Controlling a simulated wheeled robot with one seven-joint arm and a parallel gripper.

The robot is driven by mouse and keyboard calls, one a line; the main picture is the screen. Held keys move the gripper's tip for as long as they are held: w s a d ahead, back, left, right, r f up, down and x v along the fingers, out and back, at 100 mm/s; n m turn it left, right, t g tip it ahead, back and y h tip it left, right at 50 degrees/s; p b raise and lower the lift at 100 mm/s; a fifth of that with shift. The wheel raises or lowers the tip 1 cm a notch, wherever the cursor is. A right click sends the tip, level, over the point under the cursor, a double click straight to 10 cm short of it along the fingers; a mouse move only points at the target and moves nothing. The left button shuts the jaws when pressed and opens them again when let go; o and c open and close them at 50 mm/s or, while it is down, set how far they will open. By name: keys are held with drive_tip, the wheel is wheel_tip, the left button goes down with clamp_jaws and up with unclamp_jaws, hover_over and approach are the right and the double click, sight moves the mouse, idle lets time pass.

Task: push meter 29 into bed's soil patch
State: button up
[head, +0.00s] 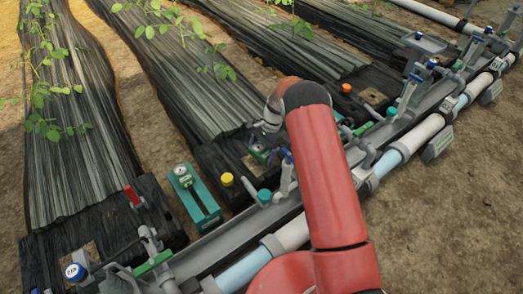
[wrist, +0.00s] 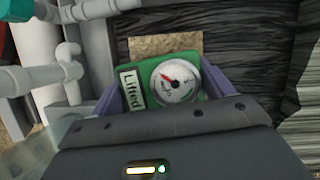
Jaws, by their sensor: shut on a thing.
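In the wrist view a green meter (wrist: 190,68) with a round white dial and red needle sits between the two purple fingers of my gripper (wrist: 160,88), which is shut on it. Its white label (wrist: 131,88) seems to read "Lifted"; I can read no 29. The tan soil patch (wrist: 165,46) shows just behind the meter's top edge, in black sheeting. I cannot tell whether the meter touches the soil. In the head view my gripper (head: 262,146) is low over the middle bed's near end, with green (head: 259,155) at its tip. My arm hides part of this.
A second dial meter (head: 181,170) stands in a teal holder (head: 203,203) on the left. A yellow cap (head: 227,179) and a teal-capped valve (head: 264,196) are close to my gripper. The grey pipe rail (head: 246,232) runs along the beds' near ends. Plants grow farther back.

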drive_tip(key=shift+f, duration=1.3)
drive_tip(key=o, duration=1)
drive_tip(key=shift+r+p, duration=2.2)
drive_tip(key=shift+r, duration=1.85)
